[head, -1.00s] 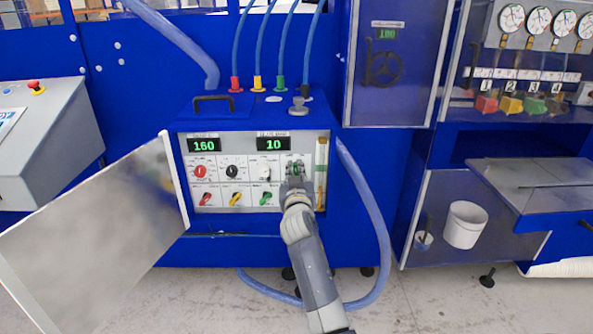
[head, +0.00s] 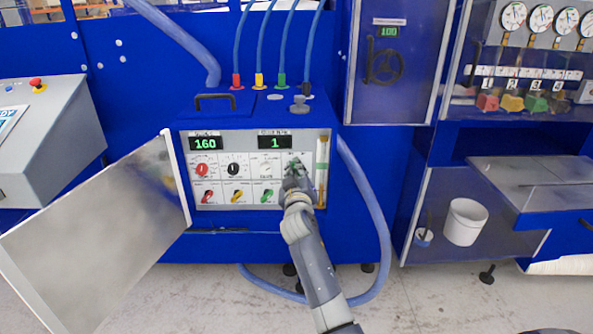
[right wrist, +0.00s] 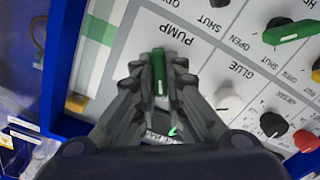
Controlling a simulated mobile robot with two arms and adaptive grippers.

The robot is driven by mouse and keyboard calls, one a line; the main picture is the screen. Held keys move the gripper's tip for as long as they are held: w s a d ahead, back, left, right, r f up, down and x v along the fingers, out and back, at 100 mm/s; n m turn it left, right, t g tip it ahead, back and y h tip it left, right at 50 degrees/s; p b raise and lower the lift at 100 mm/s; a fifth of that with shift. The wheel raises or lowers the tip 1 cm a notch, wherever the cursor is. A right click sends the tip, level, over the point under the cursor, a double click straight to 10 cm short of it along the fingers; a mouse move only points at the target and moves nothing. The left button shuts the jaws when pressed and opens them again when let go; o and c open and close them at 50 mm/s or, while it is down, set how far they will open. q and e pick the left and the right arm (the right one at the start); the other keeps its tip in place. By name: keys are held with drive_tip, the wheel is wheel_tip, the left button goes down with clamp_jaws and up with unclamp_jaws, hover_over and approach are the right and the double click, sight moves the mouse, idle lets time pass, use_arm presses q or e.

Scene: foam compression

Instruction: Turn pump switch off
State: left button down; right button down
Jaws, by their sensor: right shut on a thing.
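The pump switch is a green handle (right wrist: 159,72) beside the printed word PUMP on the white panel, which appears upside down in the right wrist view. My right gripper (right wrist: 160,85) has its two fingers closed around this handle, one on each side. In the head view the right gripper (head: 296,176) is at the upper right of the control panel (head: 220,172), covering most of the switch. The left gripper is not in view.
A second green handle (right wrist: 292,30), a white knob (right wrist: 227,98) and a red knob (right wrist: 305,140) sit near the gripper. The cabinet door (head: 100,245) stands open at the left. A blue hose (head: 377,220) hangs at the right.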

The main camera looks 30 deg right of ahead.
drive_tip(key=shift+r, duration=0.15)
drive_tip(key=c, duration=1.7)
unclamp_jaws()
drive_tip(key=shift+o, duration=0.2)
drive_tip(key=shift+w+d, duration=0.1)
drive_tip(key=v, duration=1.2)
drive_tip(key=shift+f, duration=0.2)
